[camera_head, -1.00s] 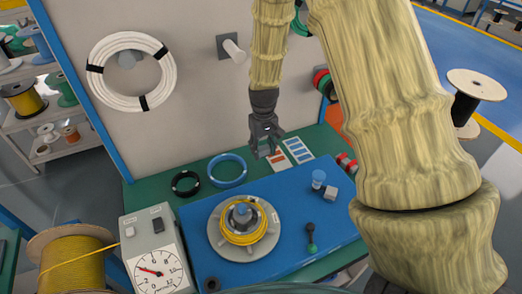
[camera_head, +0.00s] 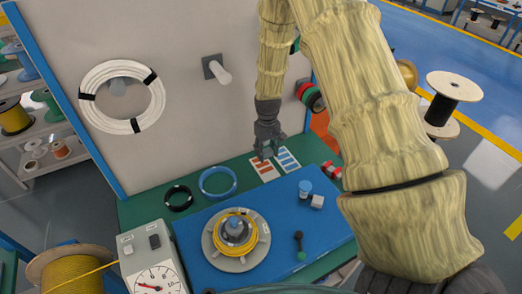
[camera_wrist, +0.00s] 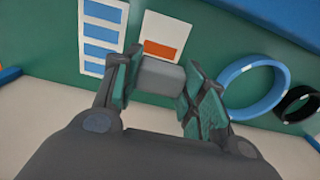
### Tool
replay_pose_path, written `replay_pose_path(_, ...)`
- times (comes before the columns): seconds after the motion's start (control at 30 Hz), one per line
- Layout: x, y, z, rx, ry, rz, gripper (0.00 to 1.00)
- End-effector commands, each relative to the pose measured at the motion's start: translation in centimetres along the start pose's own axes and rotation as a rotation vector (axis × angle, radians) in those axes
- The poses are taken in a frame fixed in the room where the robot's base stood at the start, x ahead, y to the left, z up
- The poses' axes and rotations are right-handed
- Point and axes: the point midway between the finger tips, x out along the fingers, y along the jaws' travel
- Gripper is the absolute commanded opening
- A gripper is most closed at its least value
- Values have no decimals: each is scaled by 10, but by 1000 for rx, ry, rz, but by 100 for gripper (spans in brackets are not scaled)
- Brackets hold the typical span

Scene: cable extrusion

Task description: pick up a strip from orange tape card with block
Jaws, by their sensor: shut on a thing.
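My gripper (camera_head: 266,154) is at the back of the green table, in front of the wall board. In the wrist view its fingers (camera_wrist: 156,84) are shut on a grey block (camera_wrist: 158,76). The orange tape card (camera_head: 265,168) is a white card with orange strips. It lies flat beside the fingertips in the head view. In the wrist view the card (camera_wrist: 167,28) lies just beyond the block, with one orange strip (camera_wrist: 160,50) visible and its lower part hidden. I cannot tell whether the block touches it.
A blue tape card (camera_head: 288,160) lies beside the orange one. Blue (camera_head: 218,182) and black (camera_head: 178,198) rings lie to the left.

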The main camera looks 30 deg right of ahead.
Motion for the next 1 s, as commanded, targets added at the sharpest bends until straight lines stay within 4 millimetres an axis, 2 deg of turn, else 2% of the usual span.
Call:
replay_pose_path(0.27, 13, 1, 0, 0, 0, 0, 21)
replay_pose_path(0.8, 60, 1, 0, 0, 1, 0, 21)
replay_pose_path(1.0, 68, 1, 0, 0, 0, 0, 21)
